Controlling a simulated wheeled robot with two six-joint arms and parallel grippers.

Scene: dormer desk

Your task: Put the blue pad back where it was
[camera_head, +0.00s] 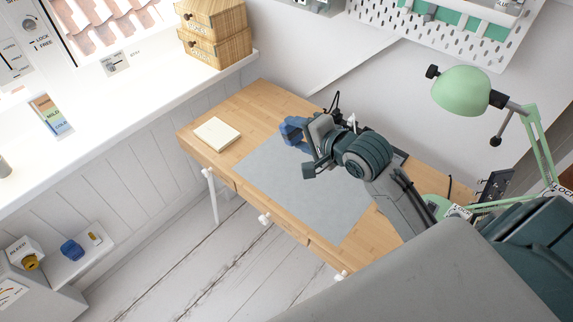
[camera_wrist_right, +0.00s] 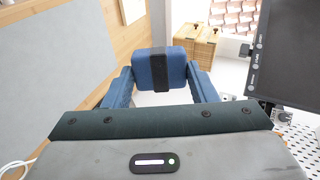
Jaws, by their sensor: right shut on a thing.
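The blue pad (camera_wrist_right: 160,68), a rounded block with a black band down its middle, sits between the two blue fingers of my right gripper (camera_head: 296,131) in the right wrist view. The fingers press on its left and right sides. In the head view, the gripper is over the far edge of the grey mat (camera_head: 290,185) on the wooden desk. Pad and fingers are both blue there and hard to tell apart. Whether the pad touches the desk cannot be told. My left gripper is not in view.
A cream notepad (camera_head: 217,133) lies at the desk's left end. A green lamp (camera_head: 462,90) stands at the right. Wooden drawer boxes (camera_head: 213,30) are on the white sill. A small blue object (camera_head: 72,250) rests on a low white shelf. The mat's near part is clear.

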